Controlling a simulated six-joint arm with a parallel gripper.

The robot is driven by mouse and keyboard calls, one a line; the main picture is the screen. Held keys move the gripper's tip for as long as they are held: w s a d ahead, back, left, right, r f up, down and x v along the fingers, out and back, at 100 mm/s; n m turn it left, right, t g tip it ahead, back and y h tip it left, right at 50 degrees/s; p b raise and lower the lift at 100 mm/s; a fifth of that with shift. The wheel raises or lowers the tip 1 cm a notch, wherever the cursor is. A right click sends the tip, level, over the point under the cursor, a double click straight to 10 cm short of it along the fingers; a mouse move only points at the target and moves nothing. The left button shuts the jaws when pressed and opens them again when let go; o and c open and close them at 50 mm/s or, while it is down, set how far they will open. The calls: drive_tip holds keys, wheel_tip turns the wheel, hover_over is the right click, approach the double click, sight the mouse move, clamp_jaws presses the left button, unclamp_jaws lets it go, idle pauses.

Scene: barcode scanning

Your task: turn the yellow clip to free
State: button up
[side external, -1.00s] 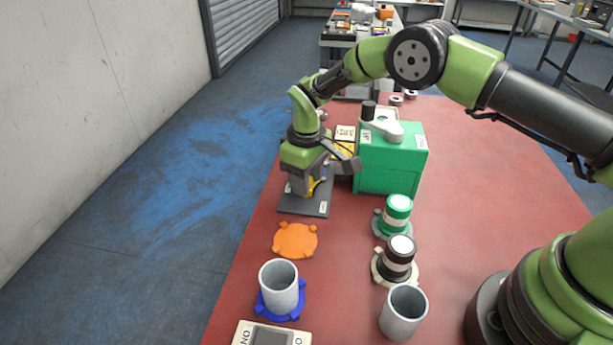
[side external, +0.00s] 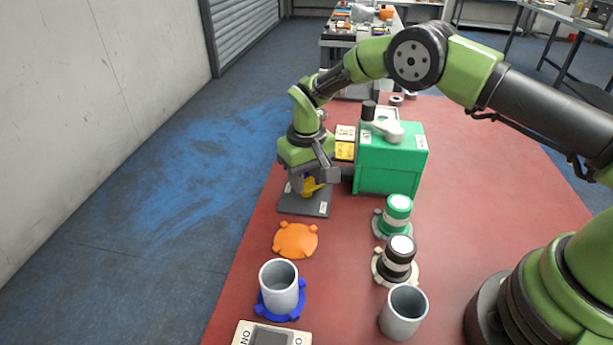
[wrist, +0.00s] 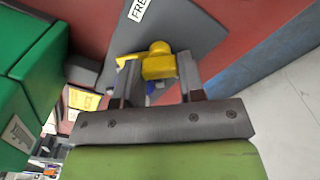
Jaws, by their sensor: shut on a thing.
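The yellow clip (side external: 313,187) stands on a dark grey plate (side external: 290,207) near the table's left edge. In the wrist view the clip (wrist: 158,64) sits between my two fingers, with its narrow arm sticking out to the left. My gripper (wrist: 159,80) is shut on it from above. In the side view my gripper (side external: 312,182) partly hides the clip. A white label (wrist: 138,9), partly cut off and reading "FRE", lies on the plate, ahead of the clip in the wrist view. A bit of blue shows below the clip.
A green box (side external: 385,170) stands close to the right of my gripper, with a yellow-labelled block (side external: 344,150) beside it. An orange disc (side external: 295,240) lies in front of the plate. Grey cups and green and black capped cylinders stand nearer.

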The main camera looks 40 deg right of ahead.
sight(307, 180)
drive_tip(key=m, duration=0.4)
drive_tip(key=shift+m, duration=2.2)
drive_tip(key=o, duration=0.9)
drive_tip(key=shift+o, duration=0.2)
wheel_tip(307, 180, up, 10)
